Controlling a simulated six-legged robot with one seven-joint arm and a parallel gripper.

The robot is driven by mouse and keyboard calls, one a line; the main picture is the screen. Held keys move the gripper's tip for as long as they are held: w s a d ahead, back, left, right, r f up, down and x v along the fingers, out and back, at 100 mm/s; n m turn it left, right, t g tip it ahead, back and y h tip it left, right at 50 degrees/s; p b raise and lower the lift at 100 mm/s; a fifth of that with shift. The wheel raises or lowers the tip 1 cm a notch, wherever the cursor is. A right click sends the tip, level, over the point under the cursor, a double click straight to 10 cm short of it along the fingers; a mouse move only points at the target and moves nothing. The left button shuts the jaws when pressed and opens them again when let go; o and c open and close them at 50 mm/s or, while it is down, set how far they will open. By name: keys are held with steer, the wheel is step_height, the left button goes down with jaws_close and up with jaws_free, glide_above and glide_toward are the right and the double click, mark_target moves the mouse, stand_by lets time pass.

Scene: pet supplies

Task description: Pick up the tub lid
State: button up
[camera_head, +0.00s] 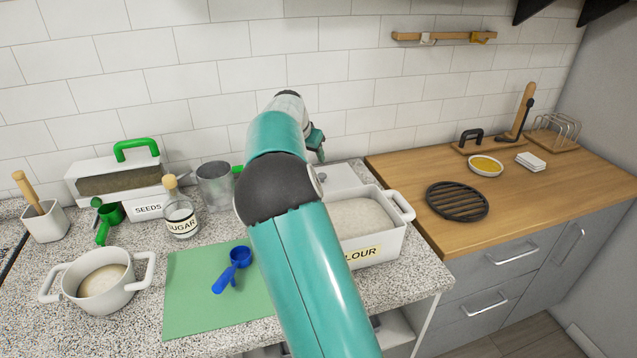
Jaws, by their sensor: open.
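The tub lid (343,180) looks like a pale grey flat piece with a small raised knob. It lies behind the white flour tub (378,246), and my arm hides its left part. The flour tub is uncovered and holds pale flour. My gripper (319,152) is mostly hidden behind my arm; only a teal part shows, above and a little left of the lid. It is open, and I see nothing held in it. I cannot tell how far it is from the lid.
A blue scoop (233,268) lies on a green mat (190,300). A sugar jar (181,214), metal cup (214,185) and seeds box (120,182) stand left of my arm. A white pot (100,282) is at the front left. The wooden counter (410,180) is to the right.

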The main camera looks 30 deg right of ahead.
mark_target(322, 175)
steer(key=x, duration=1.2)
steer(key=shift+d+f, duration=0.15)
steer(key=shift+d, duration=0.15)
steer(key=c, duration=1.1)
steer(key=shift+c, duration=0.2)
